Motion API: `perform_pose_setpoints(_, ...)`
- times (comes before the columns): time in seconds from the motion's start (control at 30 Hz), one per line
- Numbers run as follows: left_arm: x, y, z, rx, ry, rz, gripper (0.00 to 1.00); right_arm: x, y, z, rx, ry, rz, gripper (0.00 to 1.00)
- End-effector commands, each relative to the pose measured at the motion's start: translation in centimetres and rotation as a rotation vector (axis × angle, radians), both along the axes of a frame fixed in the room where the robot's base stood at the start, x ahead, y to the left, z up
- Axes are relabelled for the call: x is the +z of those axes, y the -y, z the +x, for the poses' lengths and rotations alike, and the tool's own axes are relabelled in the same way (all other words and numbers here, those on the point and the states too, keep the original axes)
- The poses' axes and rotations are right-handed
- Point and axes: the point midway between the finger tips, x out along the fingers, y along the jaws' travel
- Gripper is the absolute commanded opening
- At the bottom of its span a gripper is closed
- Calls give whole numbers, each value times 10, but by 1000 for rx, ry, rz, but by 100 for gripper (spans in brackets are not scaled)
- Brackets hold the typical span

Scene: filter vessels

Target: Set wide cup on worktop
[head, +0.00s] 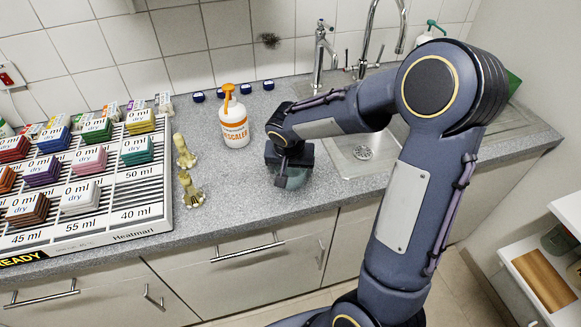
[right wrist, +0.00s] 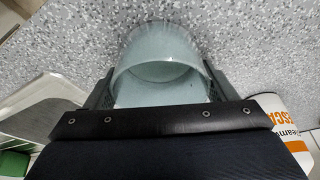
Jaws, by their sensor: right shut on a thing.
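The wide cup (right wrist: 162,60) is a translucent, pale grey-green vessel. In the right wrist view it sits between the two fingers of my right gripper (right wrist: 158,88), which is shut on it. In the head view the cup (head: 291,179) shows below my right gripper (head: 287,168), partly hidden by it, at the worktop's front part. The worktop (head: 235,185) is speckled grey. The cup is at or just above its surface; I cannot tell if they touch. My left gripper is not in view.
A descaler bottle (head: 234,122) with an orange pump stands left of the gripper. Two yellowish fittings (head: 187,170) stand farther left, beside a rack (head: 160,205) of coloured labelled blocks. A sink (head: 362,158) lies to the right. Small blue-capped items (head: 245,88) line the wall.

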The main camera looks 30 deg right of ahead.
Motion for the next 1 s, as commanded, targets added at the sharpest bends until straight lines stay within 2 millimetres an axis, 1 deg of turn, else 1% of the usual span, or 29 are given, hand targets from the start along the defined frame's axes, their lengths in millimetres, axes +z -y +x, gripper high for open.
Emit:
perform_pose_setpoints(0.2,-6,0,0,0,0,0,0,-4,0,0,1,1,0,53)
perform_pose_setpoints(0.23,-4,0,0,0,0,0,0,-3,0,0,1,1,-1,81)
perform_pose_setpoints(0.37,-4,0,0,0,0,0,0,-2,0,0,1,1,-1,98)
perform_pose_setpoints(0.4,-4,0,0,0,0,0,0,-2,0,0,1,1,-1,100)
perform_pose_setpoints(0.6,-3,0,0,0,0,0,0,-1,0,0,1,0,0,100)
perform_pose_setpoints(0.7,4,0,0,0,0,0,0,4,0,0,0,0,0,100)
perform_pose_setpoints(0.73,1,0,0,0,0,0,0,5,-1,0,1,3,0,100)
perform_pose_setpoints(0.87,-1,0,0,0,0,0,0,27,-5,-5,1,7,0,100)
perform_pose_setpoints(1.0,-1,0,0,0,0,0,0,57,-10,-13,1,8,1,100)
